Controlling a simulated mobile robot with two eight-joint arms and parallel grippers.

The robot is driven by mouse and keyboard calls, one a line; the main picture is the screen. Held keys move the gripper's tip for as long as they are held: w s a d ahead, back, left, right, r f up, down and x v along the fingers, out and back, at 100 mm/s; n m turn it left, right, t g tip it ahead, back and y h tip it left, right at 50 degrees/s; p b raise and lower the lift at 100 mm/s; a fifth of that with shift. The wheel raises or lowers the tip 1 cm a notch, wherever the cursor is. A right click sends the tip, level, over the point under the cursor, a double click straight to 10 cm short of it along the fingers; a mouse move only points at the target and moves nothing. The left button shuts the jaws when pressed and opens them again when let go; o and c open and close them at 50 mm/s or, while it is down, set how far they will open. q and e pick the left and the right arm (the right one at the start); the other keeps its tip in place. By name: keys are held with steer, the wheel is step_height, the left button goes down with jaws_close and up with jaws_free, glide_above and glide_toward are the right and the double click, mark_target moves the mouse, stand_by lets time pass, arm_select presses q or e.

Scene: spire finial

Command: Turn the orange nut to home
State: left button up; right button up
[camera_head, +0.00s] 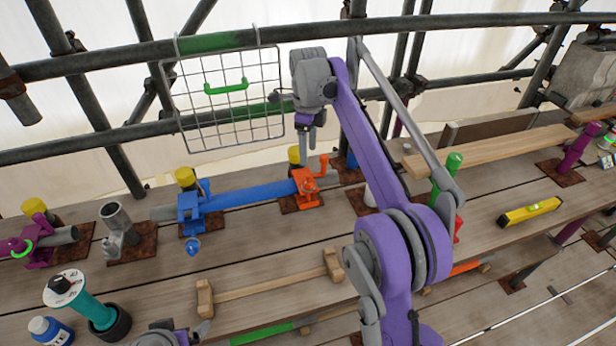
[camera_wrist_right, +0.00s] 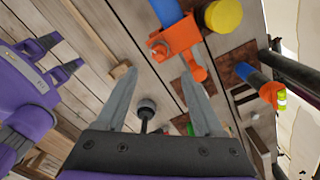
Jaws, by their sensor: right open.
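The orange nut sits in an orange clamp (camera_head: 305,188) with an upright orange handle (camera_head: 323,165), at the right end of a blue tube (camera_head: 245,195). The right wrist view shows the orange clamp (camera_wrist_right: 174,42) and its handle (camera_wrist_right: 198,73) at the blue tube's end; which part is the nut I cannot tell. My right gripper (camera_head: 312,138) points down above and behind the clamp. Its fingers (camera_wrist_right: 158,74) are open and empty, the handle just beyond the right fingertip. My left gripper (camera_wrist_right: 62,54) shows at the left of the right wrist view, fingers apart and empty.
A blue clamp (camera_head: 192,208) holds the tube's left end. Yellow-capped posts (camera_head: 293,155) stand close behind the clamps. A wire rack (camera_head: 225,100) hangs behind on a scaffold rail. A yellow level (camera_head: 529,211) lies at right.

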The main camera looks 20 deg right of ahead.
mark_target(308, 176)
steer(key=n, duration=0.6)
steer(key=shift+s+f, duration=0.1)
steer(key=shift+f, duration=0.05)
steer(key=n, duration=0.3)
steer(key=shift+b, duration=0.4)
steer(key=n, duration=0.4)
steer(key=shift+n, duration=0.4)
steer(key=n, duration=0.4)
steer(key=shift+b, duration=0.35)
steer(key=shift+f, duration=0.15)
step_height(308, 176, down, 9)
steer(key=shift+f+b, duration=0.15)
steer(key=shift+b, duration=0.95)
steer(key=shift+f, duration=0.55)
arm_select(q)
step_height(308, 176, down, 6)
steer(key=s, duration=0.2)
steer(key=shift+s+g, duration=0.3)
steer(key=shift+r, duration=0.1)
